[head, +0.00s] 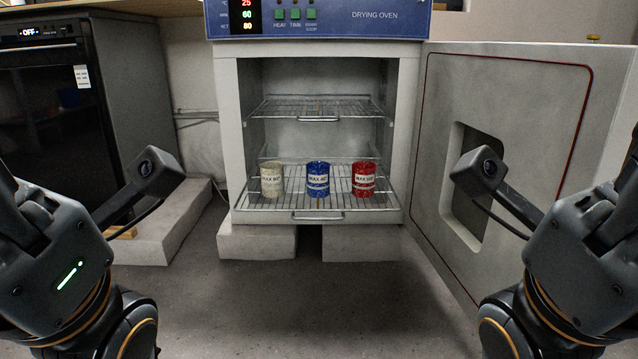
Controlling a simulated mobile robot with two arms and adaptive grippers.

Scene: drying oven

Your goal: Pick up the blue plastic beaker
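The blue plastic beaker (318,179) stands upright on the lower wire rack (292,214) inside the drying oven. It carries a white label band. A whitish beaker (271,179) stands to its left and a red beaker (363,179) to its right, with gaps between them. My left arm comes in at the left edge and my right arm at the right edge, both well in front of the oven and apart from the beakers. The fingers of both grippers are out of view.
The oven door (500,75) is swung open to the right. An empty upper rack (290,110) lies above the beakers. A black appliance (45,110) stands at the left. The oven rests on concrete blocks (258,243). The floor in front is clear.

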